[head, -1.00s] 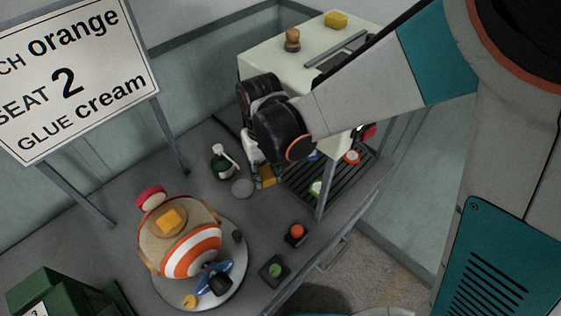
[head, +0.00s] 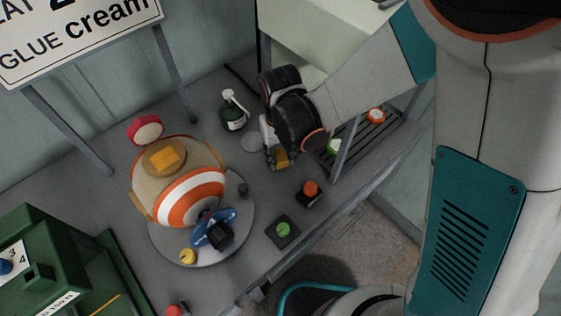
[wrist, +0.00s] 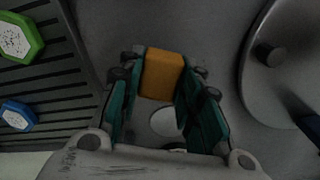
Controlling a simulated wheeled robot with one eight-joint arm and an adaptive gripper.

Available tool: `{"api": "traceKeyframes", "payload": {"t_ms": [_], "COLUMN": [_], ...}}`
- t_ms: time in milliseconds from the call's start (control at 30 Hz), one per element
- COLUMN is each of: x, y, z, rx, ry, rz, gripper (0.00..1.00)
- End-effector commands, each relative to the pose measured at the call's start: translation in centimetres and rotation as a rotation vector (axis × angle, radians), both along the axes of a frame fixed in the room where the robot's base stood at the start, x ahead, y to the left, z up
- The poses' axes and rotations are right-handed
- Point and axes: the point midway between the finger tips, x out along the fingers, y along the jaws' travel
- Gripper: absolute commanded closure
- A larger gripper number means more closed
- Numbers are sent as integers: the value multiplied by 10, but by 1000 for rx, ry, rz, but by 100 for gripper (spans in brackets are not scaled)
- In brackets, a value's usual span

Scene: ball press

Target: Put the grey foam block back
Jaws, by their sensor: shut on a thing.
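My gripper (wrist: 160,88) is shut on an orange-yellow block (wrist: 162,74), which sits between its teal fingers in the wrist view. In the head view the block (head: 281,158) shows at the low end of my gripper, over the grey bench (head: 277,188); I cannot tell whether it touches the bench. I can make out no grey foam block in these frames. A flat grey disc (head: 252,143) lies on the bench just left of my gripper; a pale disc (wrist: 166,122) shows below the block in the wrist view.
A striped round body (head: 190,197) stands on a round plate (head: 236,254) to the left. A green bottle (head: 233,117) stands behind the disc. Orange (head: 310,189) and green (head: 283,229) buttons are near the front edge. A slatted rack (head: 376,132) is at the right.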

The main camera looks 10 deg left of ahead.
Motion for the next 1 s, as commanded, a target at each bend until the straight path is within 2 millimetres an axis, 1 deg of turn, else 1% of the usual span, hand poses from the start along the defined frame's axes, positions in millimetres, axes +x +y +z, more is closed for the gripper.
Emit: {"api": "traceKeyframes", "payload": {"t_ms": [200, 300, 567, 700, 733, 767, 800, 1000], "x": [0, 0, 0, 0, 0, 0, 0, 0], "y": [0, 0, 0, 0, 0, 0, 0, 0], "z": [-31, -41, -40, -44, -43, -43, -43, -42], "rx": [0, 0, 0, 0, 0, 0, 0, 0], "ry": [0, 0, 0, 0, 0, 0, 0, 0], "rz": [0, 0, 0, 0, 0, 0, 0, 0], "gripper": [100, 100, 100, 100, 63, 57, 48, 48]}}
